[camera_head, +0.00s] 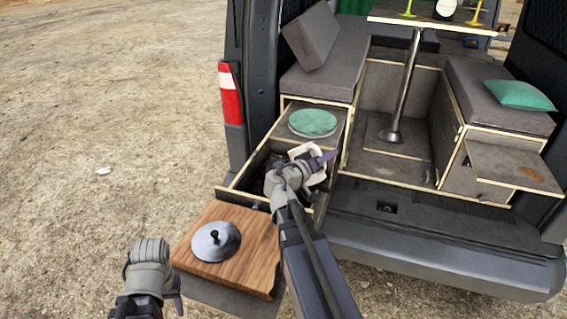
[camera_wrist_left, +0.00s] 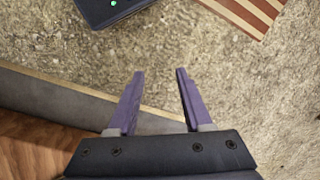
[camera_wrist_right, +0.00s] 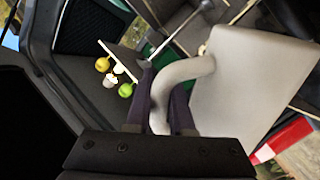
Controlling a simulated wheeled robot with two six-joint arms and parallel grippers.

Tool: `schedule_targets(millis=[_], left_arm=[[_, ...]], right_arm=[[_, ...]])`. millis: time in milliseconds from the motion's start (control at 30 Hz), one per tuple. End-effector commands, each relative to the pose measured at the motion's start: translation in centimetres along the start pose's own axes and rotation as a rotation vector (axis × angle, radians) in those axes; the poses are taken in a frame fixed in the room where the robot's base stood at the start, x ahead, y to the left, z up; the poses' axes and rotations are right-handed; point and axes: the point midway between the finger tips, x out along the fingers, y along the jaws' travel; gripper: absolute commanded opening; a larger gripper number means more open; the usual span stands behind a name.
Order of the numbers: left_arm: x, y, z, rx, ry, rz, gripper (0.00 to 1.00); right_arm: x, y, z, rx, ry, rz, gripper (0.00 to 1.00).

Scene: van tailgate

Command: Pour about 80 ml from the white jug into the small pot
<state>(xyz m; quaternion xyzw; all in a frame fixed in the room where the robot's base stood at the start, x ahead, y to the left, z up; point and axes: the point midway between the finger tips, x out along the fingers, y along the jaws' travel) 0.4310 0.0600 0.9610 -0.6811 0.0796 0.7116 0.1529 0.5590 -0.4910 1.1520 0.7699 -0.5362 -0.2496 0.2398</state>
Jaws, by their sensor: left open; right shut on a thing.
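The white jug (camera_wrist_right: 250,85) fills the right side of the right wrist view. My right gripper (camera_wrist_right: 163,88) is shut on its curved handle. In the head view the jug (camera_head: 304,150) is held over the open drawer, partly hidden by my right gripper (camera_head: 318,161). I cannot tell how far it is tilted. A round grey lid with a dark knob (camera_head: 216,241) lies on the wooden board (camera_head: 258,262). I cannot make out the small pot in any view. My left gripper (camera_wrist_left: 160,75) is open and empty, with ground below it, left of the board.
The drawer (camera_head: 237,198) stands out of the van's rear, dark inside. A round green item (camera_head: 312,123) lies on the surface behind it. A table post (camera_head: 405,85) and a green cushion (camera_head: 520,95) are further in.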

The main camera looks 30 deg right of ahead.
Motion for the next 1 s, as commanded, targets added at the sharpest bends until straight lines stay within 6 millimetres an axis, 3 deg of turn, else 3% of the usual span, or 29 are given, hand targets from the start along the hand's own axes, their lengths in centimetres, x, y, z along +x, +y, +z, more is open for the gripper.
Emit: schedule_targets(millis=[1000], left_arm=[[-1.07,-0.10,0.07,0.000,0.000,0.000,0.50]], right_arm=[[-0.16,-0.30,-0.98,-0.171,-0.037,0.005,0.00]])
